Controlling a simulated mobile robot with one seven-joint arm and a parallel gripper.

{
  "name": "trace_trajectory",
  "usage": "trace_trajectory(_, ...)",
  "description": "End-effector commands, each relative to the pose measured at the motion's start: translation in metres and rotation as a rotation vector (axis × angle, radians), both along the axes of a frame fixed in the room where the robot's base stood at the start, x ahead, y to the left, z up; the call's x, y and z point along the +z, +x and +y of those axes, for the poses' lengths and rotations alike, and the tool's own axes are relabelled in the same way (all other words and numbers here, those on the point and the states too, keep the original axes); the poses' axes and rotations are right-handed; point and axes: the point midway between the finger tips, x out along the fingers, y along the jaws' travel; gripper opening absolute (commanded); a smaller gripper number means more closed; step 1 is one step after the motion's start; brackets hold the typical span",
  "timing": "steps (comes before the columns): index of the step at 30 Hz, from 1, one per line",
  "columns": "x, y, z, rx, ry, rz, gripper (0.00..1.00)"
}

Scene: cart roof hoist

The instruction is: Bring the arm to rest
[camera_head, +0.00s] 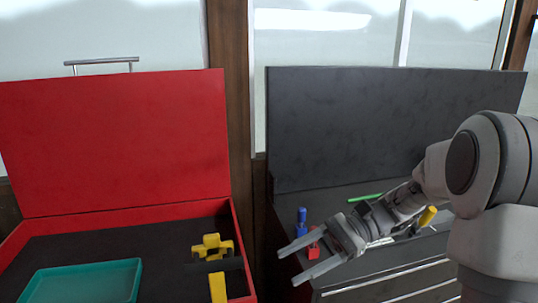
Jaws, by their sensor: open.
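My gripper (302,261) is open and empty. It points left and downward from my arm at the right. Its two fingers are apart, in front of the left end of the grey cart's top (287,200). A blue object (302,216) and a red object (313,243) stand just behind the fingers. I cannot tell from this view whether the gripper touches the red object.
An open red box (120,140) stands at the left, holding a teal tray (82,283) and yellow pieces (212,247). A dark raised panel (380,120) backs the cart. A green stick (365,198) and a yellow-handled item (428,215) lie behind my arm.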

Motion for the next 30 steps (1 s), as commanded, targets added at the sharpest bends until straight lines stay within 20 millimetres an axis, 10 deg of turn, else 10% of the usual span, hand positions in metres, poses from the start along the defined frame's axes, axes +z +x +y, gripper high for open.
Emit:
trace_trajectory(15,0.001,-0.093,-0.013,0.277,-0.598,-0.582,0.59)
trace_trajectory(30,0.020,-0.134,-0.067,0.541,-1.043,-1.205,0.59)
